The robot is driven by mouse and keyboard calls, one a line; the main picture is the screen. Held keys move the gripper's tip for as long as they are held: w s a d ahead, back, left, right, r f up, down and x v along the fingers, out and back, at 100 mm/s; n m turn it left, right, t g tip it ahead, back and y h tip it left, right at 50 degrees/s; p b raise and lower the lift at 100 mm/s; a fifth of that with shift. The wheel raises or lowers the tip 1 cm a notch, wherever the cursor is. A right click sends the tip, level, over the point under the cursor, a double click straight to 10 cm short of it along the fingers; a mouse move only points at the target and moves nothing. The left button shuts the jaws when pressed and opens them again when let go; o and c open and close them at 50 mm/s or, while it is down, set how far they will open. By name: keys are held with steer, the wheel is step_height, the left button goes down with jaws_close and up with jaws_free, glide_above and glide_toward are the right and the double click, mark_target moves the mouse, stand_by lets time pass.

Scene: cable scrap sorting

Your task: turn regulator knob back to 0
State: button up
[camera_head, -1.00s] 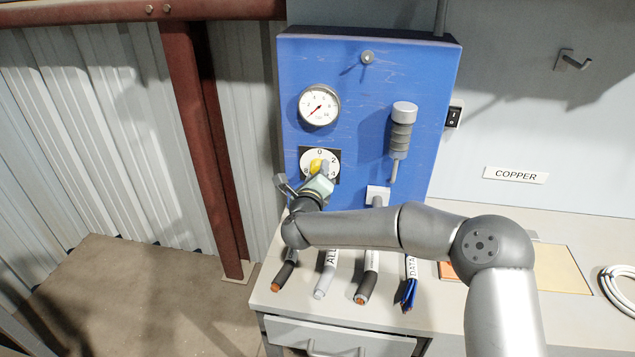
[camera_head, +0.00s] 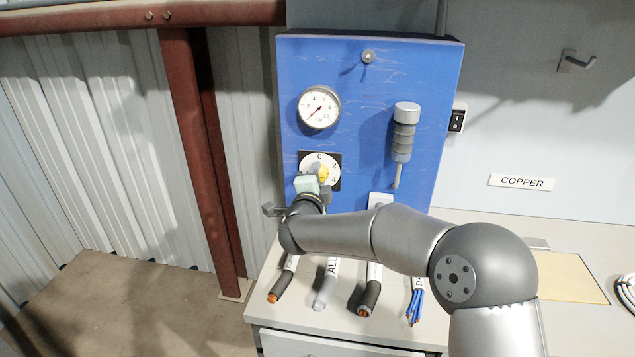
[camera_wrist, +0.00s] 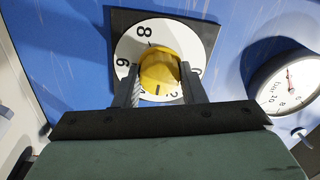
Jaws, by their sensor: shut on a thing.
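The yellow regulator knob (camera_head: 323,174) sits on a white numbered dial (camera_head: 310,162) with a black square backing, low on the blue panel. My gripper (camera_head: 318,182) is at the knob from below, hiding the lower left of the dial. In the wrist view my gripper (camera_wrist: 160,84) has one finger on each side of the knob (camera_wrist: 159,70) and is shut on it. A dark mark on the knob's near face lies between the 2 and the partly hidden 4. The 0, 6 and 8 also show on the dial (camera_wrist: 128,48).
A round pressure gauge (camera_head: 319,107) is above the dial, its needle toward the lower left. A grey cylindrical tool (camera_head: 403,135) hangs to the right. Several labelled cable pieces (camera_head: 325,285) lie on the bench under my arm. A COPPER sign (camera_head: 522,182) is on the wall.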

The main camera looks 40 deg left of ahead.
steer(key=shift+n+p, duration=2.25)
steer(key=shift+n, duration=6.85)
steer(key=o, duration=1)
steer(key=b+v, duration=0.2)
steer(key=v, duration=1.5)
steer(key=shift+s, duration=0.3)
